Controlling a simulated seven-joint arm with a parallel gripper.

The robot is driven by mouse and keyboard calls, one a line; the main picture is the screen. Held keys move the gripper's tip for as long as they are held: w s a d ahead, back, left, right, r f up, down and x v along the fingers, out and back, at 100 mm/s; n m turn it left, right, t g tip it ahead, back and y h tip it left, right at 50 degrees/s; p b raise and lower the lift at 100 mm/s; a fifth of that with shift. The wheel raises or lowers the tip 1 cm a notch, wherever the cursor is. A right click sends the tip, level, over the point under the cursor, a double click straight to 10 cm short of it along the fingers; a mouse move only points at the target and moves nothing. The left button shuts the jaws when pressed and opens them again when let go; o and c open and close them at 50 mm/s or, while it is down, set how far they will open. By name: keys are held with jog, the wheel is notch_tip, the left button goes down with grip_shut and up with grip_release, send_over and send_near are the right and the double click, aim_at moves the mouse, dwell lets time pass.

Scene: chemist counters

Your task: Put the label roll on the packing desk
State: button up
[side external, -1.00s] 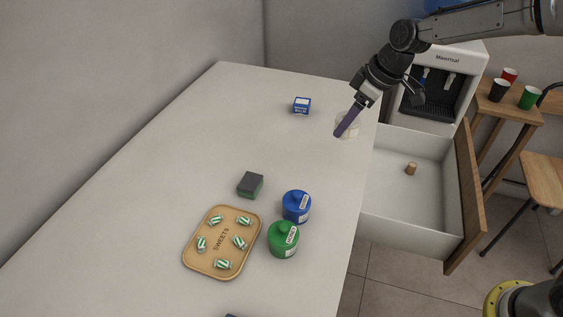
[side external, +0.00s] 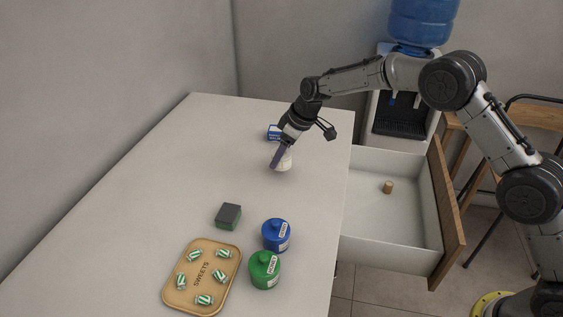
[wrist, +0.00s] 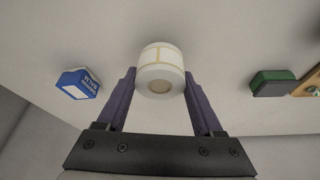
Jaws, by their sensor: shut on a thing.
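The label roll (side external: 286,161) is a short white cylinder. In the wrist view the roll (wrist: 161,66) shows pale labels with tan lines around its side and a tan core at its end. My gripper (wrist: 159,78) is shut on it, one purple finger on each side. In the side external view my gripper (side external: 277,160) is over the far part of the white packing desk (side external: 190,170), and partly hides the roll. I cannot tell whether the roll touches the desk top.
A blue box (side external: 273,131) stands just behind the roll. A dark-topped green block (side external: 228,216), blue jar (side external: 276,235), green jar (side external: 264,270) and sweets tray (side external: 201,305) are nearer. The open drawer (side external: 385,250) at right holds a small brown cylinder (side external: 388,187).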

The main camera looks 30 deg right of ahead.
aim_at(282, 163)
jog(key=shift+f, duration=1.4)
jog(key=shift+f, duration=0.2)
jog(key=o, duration=1.4)
jog(key=shift+c, duration=0.2)
jog(key=shift+r, duration=0.15)
jog(key=shift+s+d+r, duration=0.1)
jog(key=shift+r, duration=0.2)
jog(key=v, duration=1.1)
jog(key=shift+r, duration=0.25)
jog(key=shift+s+d, duration=0.1)
